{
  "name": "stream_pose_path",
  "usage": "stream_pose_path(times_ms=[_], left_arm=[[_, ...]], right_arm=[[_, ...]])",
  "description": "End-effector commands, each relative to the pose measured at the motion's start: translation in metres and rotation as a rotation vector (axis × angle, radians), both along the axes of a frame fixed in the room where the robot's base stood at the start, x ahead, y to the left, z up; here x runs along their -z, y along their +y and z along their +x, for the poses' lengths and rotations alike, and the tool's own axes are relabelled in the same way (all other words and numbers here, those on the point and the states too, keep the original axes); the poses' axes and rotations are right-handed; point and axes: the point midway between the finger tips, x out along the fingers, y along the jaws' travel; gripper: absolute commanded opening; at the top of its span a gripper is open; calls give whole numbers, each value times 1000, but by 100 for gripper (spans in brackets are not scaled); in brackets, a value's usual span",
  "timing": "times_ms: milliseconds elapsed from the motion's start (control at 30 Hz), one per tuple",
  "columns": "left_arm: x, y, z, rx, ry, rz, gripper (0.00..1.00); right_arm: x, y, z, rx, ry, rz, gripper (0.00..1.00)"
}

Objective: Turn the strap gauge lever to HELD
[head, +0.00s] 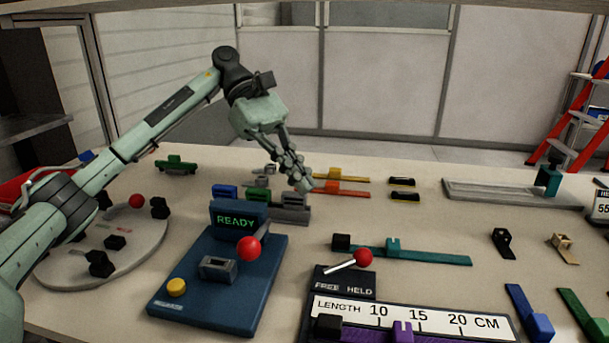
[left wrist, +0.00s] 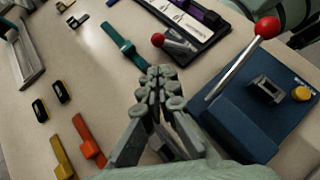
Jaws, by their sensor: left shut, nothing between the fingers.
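The strap gauge (head: 420,318) is a dark block with a white length scale at the front of the table. Its small plate (head: 344,285) reads FREE at left and HELD at right. The gauge lever (head: 363,257) has a red ball on a short metal rod; the rod leans right, with the ball above the HELD side. In the left wrist view the lever's ball (left wrist: 158,40) shows beyond the fingertips, apart from them. My left gripper (head: 303,187) is shut and empty, above the table behind the gauge. It also shows in the left wrist view (left wrist: 160,75). My right gripper is out of view.
A blue READY station (head: 185,265) with another red-ball lever (head: 249,248) stands left of the gauge. A teal strap (head: 430,256) lies behind the gauge. Orange (head: 345,191) and yellow (head: 345,178) straps lie near the gripper.

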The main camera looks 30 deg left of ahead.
Motion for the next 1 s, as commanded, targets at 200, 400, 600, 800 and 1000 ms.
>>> stream_pose_path(times_ms=[200, 400, 600, 800, 1000], left_arm=[[32, -35, -12, 3, 5, 1, 0], [50, -65, -20, 2, 2, 1, 0], [60, -82, -25, 2, 2, -1, 0], [62, -85, -25, -1, 1, -1, 0], [62, -85, -25, -1, 1, -1, 0]], right_arm=[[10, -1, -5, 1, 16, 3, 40], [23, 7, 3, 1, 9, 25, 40], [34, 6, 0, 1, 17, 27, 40], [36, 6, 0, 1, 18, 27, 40], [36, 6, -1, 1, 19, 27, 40]])
